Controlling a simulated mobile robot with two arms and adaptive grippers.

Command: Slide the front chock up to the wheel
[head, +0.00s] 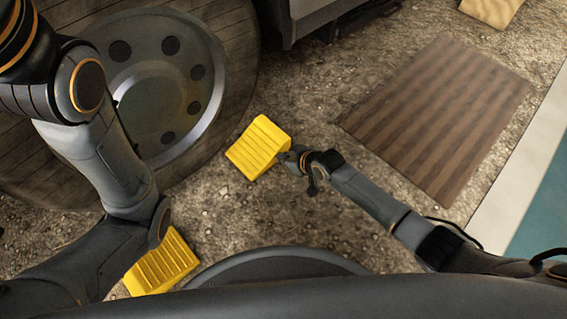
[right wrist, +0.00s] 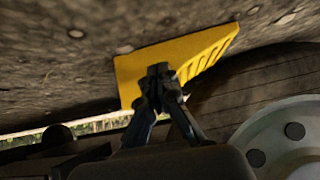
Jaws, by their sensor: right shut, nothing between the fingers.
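A yellow ribbed wedge chock (head: 259,148) lies on the gravel just right of the big wheel (head: 160,90). Its left edge is close to the tyre; I cannot tell if they touch. My right gripper (head: 294,158) is shut and empty at the chock's right side, by its tall end. In the right wrist view the shut fingertips (right wrist: 160,72) overlap the side of the yellow chock (right wrist: 190,55), with the wheel (right wrist: 290,135) at the right. A second yellow chock (head: 162,264) lies at the lower left, partly hidden by my left arm. My left gripper is not in view.
A brown striped mat (head: 440,115) lies on the gravel to the right, with a pale kerb strip (head: 520,165) beyond it. A light wooden piece (head: 492,10) lies at the top right. Open gravel (head: 320,90) lies between the wheel and the mat.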

